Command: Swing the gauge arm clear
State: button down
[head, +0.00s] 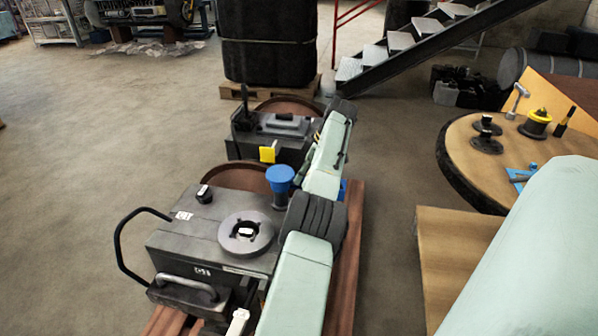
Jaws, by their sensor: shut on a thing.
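Two dark grey machine blocks stand in line on a reddish-brown base (345,280). The nearer block (180,245) carries a grey ring (246,233), a blue round cap (281,180) and a black loop handle (122,245) at its left. The farther block (265,135) has a black upright lever (243,108) and a yellow tab (268,152). I cannot tell which part is the gauge arm. A pale lever-like part (238,322) shows at the bottom edge. My pale green arm links and dark joints cover the right side of both blocks. I cannot make out my gripper.
A round wooden table (470,160) at the right holds a hammer (517,100), a yellow-and-black part (536,123) and black fittings (486,137). A wooden bench top (455,255) lies in front of it. A staircase (410,45) stands behind. The floor at the left is clear.

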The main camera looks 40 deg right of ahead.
jog(key=shift+w, duration=0.1)
jog(key=c, duration=1.5)
grip_release()
jog(key=shift+v, duration=3.8)
jog(key=shift+a, duration=0.1)
